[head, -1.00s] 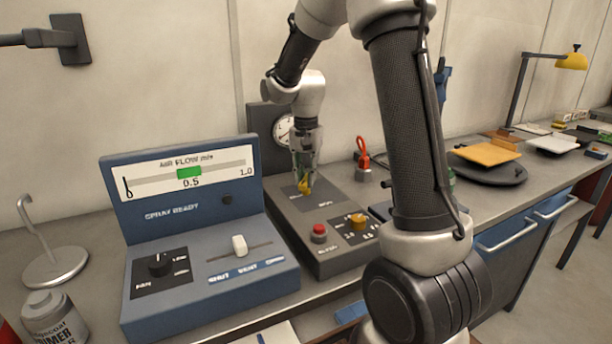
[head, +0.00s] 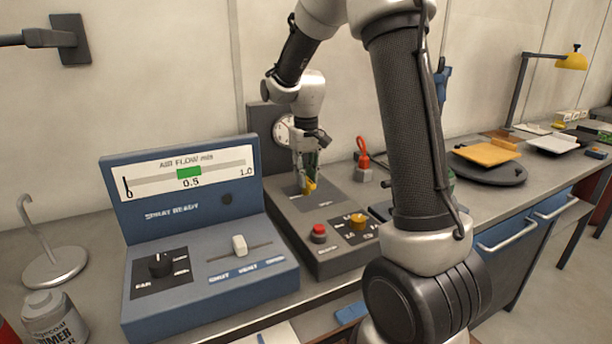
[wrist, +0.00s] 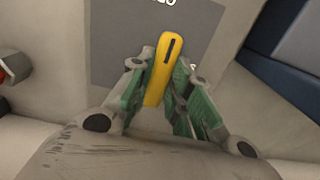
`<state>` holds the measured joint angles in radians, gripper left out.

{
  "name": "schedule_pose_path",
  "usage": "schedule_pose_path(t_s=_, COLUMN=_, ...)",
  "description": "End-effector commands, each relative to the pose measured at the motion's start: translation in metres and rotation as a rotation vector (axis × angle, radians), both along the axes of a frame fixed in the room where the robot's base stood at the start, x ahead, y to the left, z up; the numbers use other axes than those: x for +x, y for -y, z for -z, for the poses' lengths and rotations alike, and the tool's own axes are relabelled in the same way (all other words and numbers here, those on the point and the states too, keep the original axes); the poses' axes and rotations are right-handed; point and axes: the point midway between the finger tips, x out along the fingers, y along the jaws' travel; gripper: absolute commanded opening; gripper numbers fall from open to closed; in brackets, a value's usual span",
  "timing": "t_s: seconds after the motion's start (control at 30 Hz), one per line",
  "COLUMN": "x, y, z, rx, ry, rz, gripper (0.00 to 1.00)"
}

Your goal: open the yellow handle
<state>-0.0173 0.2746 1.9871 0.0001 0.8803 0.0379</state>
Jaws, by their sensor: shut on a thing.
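The yellow handle (head: 310,186) is on the top of a dark grey console, on a darker plate. In the wrist view it is a long yellow bar (wrist: 163,66) with a black line on its far end. My gripper (head: 306,185) reaches down from above and is shut on the handle. In the wrist view its green-padded fingers (wrist: 160,88) sit on either side of the bar. The handle's near end is partly hidden between the fingers.
On the same console (head: 322,262) are a red button (head: 319,232) and an orange knob (head: 357,221). A gauge (head: 282,131) stands behind. A blue air-flow panel (head: 212,290) is at left. A red-looped object (head: 363,156) stands to the right.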

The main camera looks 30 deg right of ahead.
Motion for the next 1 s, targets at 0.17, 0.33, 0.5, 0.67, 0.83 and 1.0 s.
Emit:
schedule_pose_path(t_s=0.17, x=0.0009, y=0.0001, z=-0.0009, rx=0.0, ry=0.003, rz=-0.028, gripper=0.0)
schedule_pose_path(t_s=0.33, x=0.0009, y=0.0001, z=-0.001, rx=-0.001, ry=0.003, rz=-0.034, gripper=0.0)
schedule_pose_path(t_s=0.5, x=0.001, y=0.0001, z=-0.001, rx=-0.001, ry=0.003, rz=-0.034, gripper=0.0)
schedule_pose_path(t_s=0.67, x=0.001, y=0.0001, z=-0.001, rx=-0.001, ry=0.003, rz=-0.034, gripper=0.34)
schedule_pose_path(t_s=0.83, x=0.0005, y=0.0001, z=-0.0005, rx=0.0, ry=0.002, rz=-0.033, gripper=0.41)
schedule_pose_path(t_s=1.0, x=0.0004, y=0.0, z=-0.0009, rx=0.0, ry=0.001, rz=-0.033, gripper=0.41)
